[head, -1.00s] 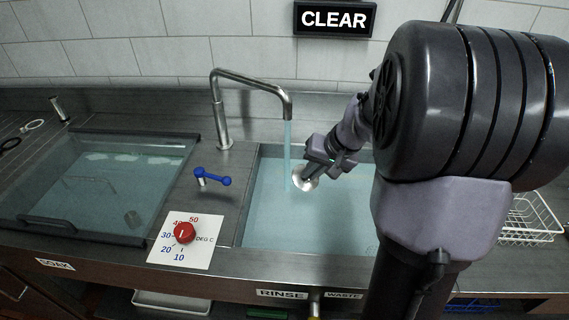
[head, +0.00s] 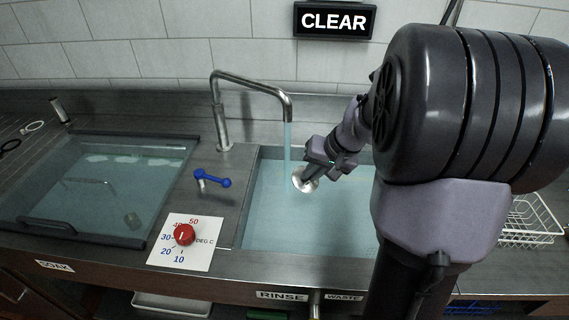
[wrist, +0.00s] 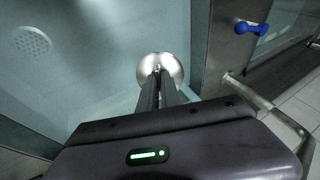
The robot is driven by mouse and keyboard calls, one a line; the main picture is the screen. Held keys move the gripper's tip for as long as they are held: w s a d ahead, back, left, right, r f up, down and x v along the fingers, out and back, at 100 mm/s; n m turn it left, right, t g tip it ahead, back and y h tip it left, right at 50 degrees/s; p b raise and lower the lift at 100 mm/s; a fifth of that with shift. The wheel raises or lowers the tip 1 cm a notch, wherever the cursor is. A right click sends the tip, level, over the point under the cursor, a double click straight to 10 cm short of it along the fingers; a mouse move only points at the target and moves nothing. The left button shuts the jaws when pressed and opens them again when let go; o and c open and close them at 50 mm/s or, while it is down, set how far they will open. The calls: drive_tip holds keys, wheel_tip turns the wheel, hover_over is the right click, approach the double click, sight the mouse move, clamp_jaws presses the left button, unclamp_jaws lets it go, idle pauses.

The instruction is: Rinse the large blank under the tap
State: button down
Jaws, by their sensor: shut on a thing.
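The large blank (head: 299,182) is a shiny round metal piece held over the rinse basin. It also shows in the wrist view (wrist: 146,68) at the fingertips. My gripper (head: 310,173) is shut on it, and in the wrist view the two dark fingers (wrist: 158,92) meet at its middle. The tap (head: 250,85) arches over the basin, and a pale blue water stream (head: 288,145) falls from its spout. In the head view the stream runs down to the blank's upper left edge; exact contact is hard to tell.
The rinse basin (head: 262,225) holds water. Left of it are a blue lever (head: 212,180), a red temperature knob (head: 184,235) and a lidded soak tank (head: 165,205). A white wire basket (head: 530,220) stands at right. The wall sign (head: 334,20) reads CLEAR.

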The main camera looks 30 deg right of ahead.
drive_tip(key=s+d+r+p, duration=0.1)
drive_tip(key=s+r, duration=0.3)
drive_tip(key=s, duration=0.1)
drive_tip(key=shift+p, duration=0.35)
